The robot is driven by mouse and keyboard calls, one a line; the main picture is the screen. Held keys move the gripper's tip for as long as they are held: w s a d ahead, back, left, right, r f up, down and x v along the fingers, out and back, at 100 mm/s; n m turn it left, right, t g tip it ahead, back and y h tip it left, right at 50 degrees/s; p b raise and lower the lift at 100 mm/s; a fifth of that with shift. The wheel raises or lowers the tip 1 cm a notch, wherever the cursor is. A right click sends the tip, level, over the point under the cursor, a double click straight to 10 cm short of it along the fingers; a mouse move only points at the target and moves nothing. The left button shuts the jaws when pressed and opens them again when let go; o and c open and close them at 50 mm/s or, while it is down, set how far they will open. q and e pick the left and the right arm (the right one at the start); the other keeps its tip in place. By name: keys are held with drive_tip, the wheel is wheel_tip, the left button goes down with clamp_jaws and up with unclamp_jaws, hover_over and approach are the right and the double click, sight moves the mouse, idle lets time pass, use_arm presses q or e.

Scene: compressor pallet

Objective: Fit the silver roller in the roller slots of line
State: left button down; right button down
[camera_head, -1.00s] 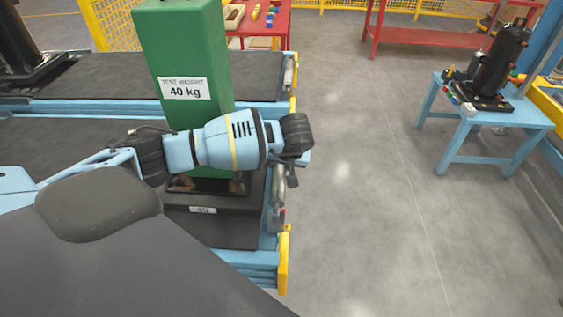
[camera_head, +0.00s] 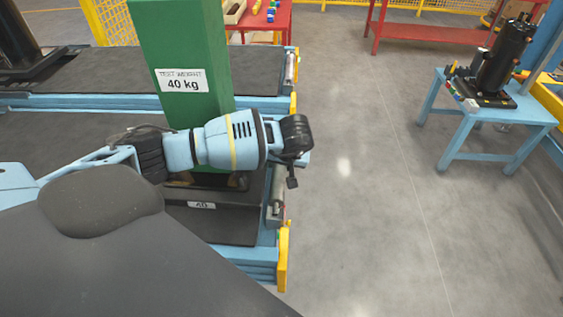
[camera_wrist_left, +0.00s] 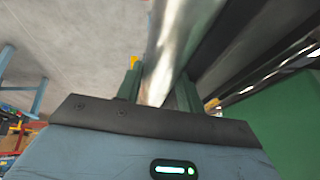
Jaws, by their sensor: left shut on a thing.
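The silver roller (camera_wrist_left: 165,50) shows as a shiny cylinder between the two fingers of my left gripper (camera_wrist_left: 158,88) in the left wrist view, and the gripper is shut on it. In the head view the left gripper (camera_head: 291,180) is at the right end of the near blue line (camera_head: 262,255). A silver length of roller (camera_head: 277,192) shows just beside and below it, along the line's end. The wrist and gripper hide part of this end, so I cannot tell whether the roller sits in the slots. My right gripper is not in view.
A green 40 kg test weight (camera_head: 182,50) stands on the near line, close behind my left wrist. A yellow end bracket (camera_head: 284,258) marks the line's front corner. A blue table (camera_head: 480,118) with a black device (camera_head: 505,60) stands right. The grey floor between is clear.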

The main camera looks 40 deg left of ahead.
use_arm(q)
drive_tip(key=shift+f, duration=0.3)
drive_tip(key=shift+f+b, duration=0.35)
drive_tip(key=shift+f, duration=0.15)
drive_tip(key=c, duration=0.8)
unclamp_jaws()
drive_tip(key=shift+w, duration=0.1)
